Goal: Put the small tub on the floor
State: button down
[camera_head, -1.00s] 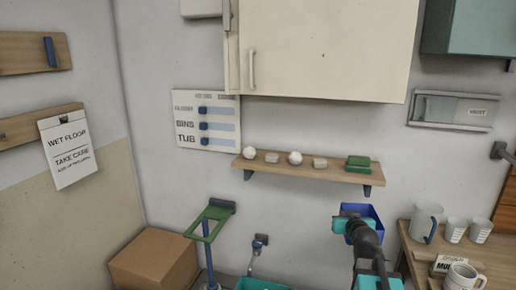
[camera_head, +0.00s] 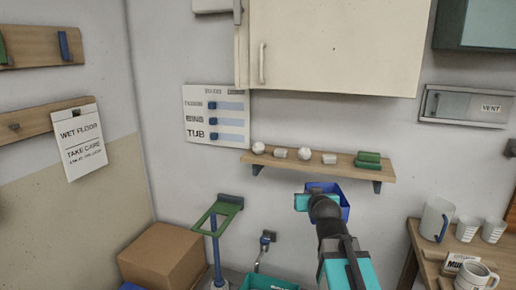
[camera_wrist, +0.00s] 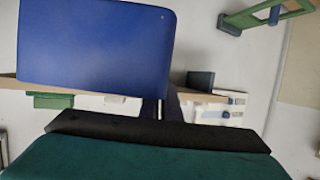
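The small blue tub (camera_head: 343,200) is up in the air in front of the wall, below the right part of the wall shelf. My gripper (camera_head: 316,203) is at the near side of the tub and appears shut on its wall. The grip itself is partly hidden by my wrist. In the wrist view the tub (camera_wrist: 95,45) fills the upper left, close to the camera. The inside of the tub is mostly hidden. The floor under it is out of sight behind my arm and the lower picture edge.
A wooden shelf (camera_head: 300,170) holds white balls, small pale pieces and green blocks. A teal container (camera_head: 268,283) is at the bottom edge. A wooden table (camera_head: 428,250) with mugs is at right.

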jog(key=shift+a, duration=0.25)
jog(key=s+d+f+n+g+y, duration=0.1)
jog(key=s+f+n+y, duration=0.15)
jog(key=f, duration=0.55)
jog(key=s+d+f+n+y, duration=0.1)
jog(key=f+n+y, duration=0.15)
jog(key=f, duration=0.55)
jog(key=s+a+f+n+g+y, duration=0.1)
jog(key=s+f+n+g+y, duration=0.1)
jog(key=s, duration=0.3)
jog(key=s+a+f+n+g+y, duration=0.1)
jog(key=s+f+n+g+y, duration=0.2)
jog(key=s, duration=0.3)
jog(key=shift+n+y, duration=0.6)
jog(key=shift+y, duration=0.2)
jog(key=shift+s+f, duration=0.15)
